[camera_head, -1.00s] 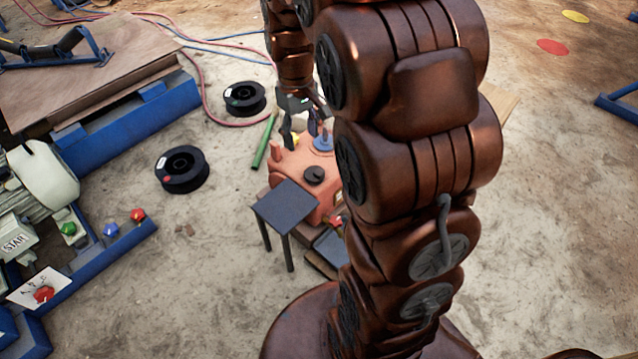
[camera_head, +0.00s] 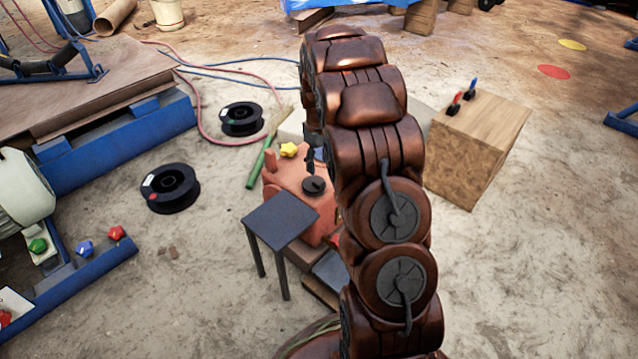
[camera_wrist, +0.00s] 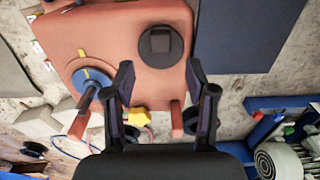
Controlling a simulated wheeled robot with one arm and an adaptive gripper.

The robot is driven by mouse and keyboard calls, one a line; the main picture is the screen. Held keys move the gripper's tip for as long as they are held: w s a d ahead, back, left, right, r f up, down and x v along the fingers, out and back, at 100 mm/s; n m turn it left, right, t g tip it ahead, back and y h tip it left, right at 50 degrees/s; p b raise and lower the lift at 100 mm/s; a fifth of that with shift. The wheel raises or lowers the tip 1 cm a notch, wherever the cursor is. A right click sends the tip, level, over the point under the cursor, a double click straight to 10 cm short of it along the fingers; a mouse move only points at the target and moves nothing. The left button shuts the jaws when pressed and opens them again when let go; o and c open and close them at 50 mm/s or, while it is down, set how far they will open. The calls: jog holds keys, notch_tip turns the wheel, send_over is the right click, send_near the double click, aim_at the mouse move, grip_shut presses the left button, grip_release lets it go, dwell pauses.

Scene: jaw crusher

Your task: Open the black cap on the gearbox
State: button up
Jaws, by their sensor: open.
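In the wrist view, the cap (camera_wrist: 160,46) shows a raised square centre and sits flat on the gearbox (camera_wrist: 115,45), beyond the fingertips. A blue disc with a handle (camera_wrist: 88,85) is to the left, near the left finger. My gripper (camera_wrist: 163,80) is open and empty, with its fingers apart and the cap in line between and beyond them. In the head view my arm mostly hides the gripper.
A yellow knob (camera_head: 289,149) and an upright orange stub (camera_head: 270,160) stand on the gearbox. A small dark table (camera_head: 283,218) is close in front of it. A green-handled broom (camera_head: 262,160) lies left. A wooden box (camera_head: 478,150) stands right. Black spools (camera_head: 170,187) lie on open ground.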

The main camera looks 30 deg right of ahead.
aim_at(319, 181)
notch_tip(319, 181, down, 7)
jog(key=b, duration=0.2)
jog(key=shift+f+b, duration=0.15)
jog(key=shift+b, duration=0.15)
grip_shut()
dwell(0.4)
